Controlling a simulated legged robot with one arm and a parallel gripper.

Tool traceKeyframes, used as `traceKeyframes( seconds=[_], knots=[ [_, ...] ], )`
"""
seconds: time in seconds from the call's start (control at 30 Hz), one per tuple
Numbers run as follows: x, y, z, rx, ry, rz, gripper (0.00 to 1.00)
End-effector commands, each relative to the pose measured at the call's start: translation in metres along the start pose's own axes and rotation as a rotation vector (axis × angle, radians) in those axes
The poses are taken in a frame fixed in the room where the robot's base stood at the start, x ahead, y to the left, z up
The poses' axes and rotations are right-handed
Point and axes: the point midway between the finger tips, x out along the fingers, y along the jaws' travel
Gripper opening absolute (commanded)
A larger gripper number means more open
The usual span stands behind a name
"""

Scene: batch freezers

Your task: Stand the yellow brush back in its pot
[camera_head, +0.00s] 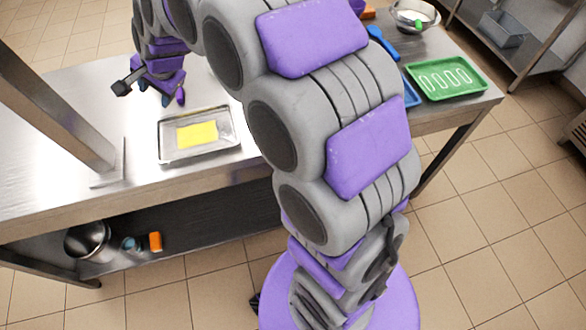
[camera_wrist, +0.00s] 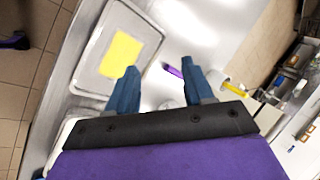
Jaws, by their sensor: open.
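In the wrist view a slim yellow item (camera_wrist: 236,89), which looks like the yellow brush, lies to the right of my gripper (camera_wrist: 160,66). Its near end meets a pale, round-rimmed thing (camera_wrist: 215,79) that may be the pot. My right finger partly covers this, so I cannot tell whether the brush is inside or beside it. My gripper is open and empty, its blue fingers wide apart. In the head view my gripper (camera_head: 173,98) hangs over the steel table behind the metal tray. I cannot make out brush or pot there.
A metal tray (camera_head: 165,153) with a yellow sheet (camera_head: 197,134) is on the table (camera_head: 60,190). A purple item (camera_wrist: 173,70) lies near my fingers. A steel post (camera_head: 60,115) rises at left. A green tray (camera_head: 447,78) and bowl (camera_head: 412,16) are at right.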

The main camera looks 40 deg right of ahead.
Motion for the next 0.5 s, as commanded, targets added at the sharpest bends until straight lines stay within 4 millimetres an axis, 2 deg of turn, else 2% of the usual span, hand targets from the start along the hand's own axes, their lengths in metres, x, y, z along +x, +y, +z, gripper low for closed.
traceKeyframes(
  seconds=[0.03,0.1,0.27,0.5],
  knots=[
    [-0.015,0.021,0.009,-0.069,-0.011,0.038,0.52],
    [-0.033,0.053,0.024,-0.176,-0.036,0.101,0.52],
    [-0.072,0.129,0.053,-0.41,-0.108,0.239,0.52],
    [-0.128,0.25,0.095,-0.725,-0.264,0.432,0.52]
  ],
)
